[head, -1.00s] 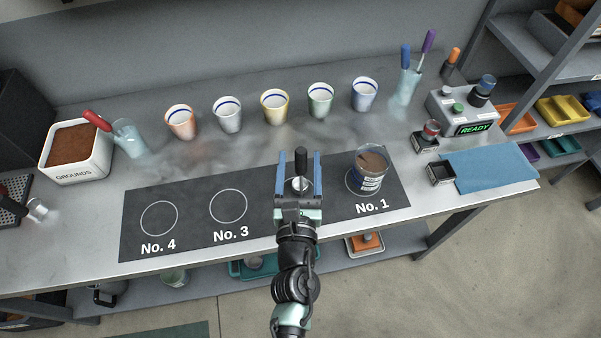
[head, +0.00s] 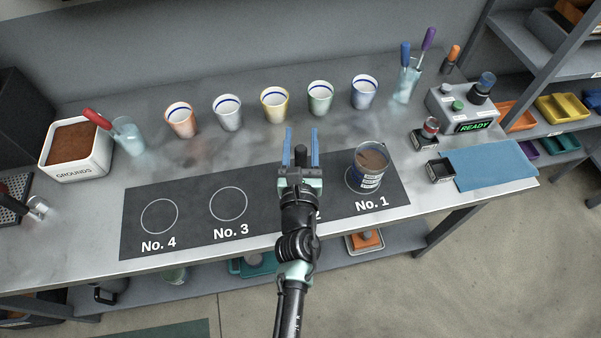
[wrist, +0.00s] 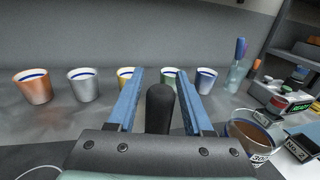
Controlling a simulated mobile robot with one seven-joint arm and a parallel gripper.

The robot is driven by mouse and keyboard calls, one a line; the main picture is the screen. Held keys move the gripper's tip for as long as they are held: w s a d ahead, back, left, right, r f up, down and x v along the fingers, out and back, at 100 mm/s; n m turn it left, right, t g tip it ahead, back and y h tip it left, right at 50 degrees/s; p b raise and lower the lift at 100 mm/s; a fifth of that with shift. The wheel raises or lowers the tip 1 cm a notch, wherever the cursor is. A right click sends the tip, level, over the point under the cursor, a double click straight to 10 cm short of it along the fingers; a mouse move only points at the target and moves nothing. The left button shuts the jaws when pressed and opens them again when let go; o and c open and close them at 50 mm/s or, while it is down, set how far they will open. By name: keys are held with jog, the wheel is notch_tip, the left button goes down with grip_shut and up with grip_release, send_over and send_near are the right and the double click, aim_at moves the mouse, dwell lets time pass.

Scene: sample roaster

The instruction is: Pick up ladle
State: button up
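My gripper (head: 301,133) reaches over the right-middle of the dark mat, with its two blue fingers apart. A dark upright rounded handle (head: 300,155) stands between the fingers; it also shows in the wrist view (wrist: 160,108), with a gap on each side. Its lower part is hidden by my gripper, so I cannot tell for sure that it is the ladle. No ladle bowl can be made out. Other handles stand in glasses: a red one (head: 97,118) at the left, and a blue one (head: 405,55) and a purple one (head: 428,39) at the right.
A glass of brown liquid (head: 370,168) stands on No. 1, close right of my gripper. Several cups (head: 275,104) line the back. A white grounds bin (head: 76,151) is at the left. A control box (head: 464,110) and a blue cloth (head: 490,166) are at the right. No. 3 and No. 4 are bare.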

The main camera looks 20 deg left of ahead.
grip_shut()
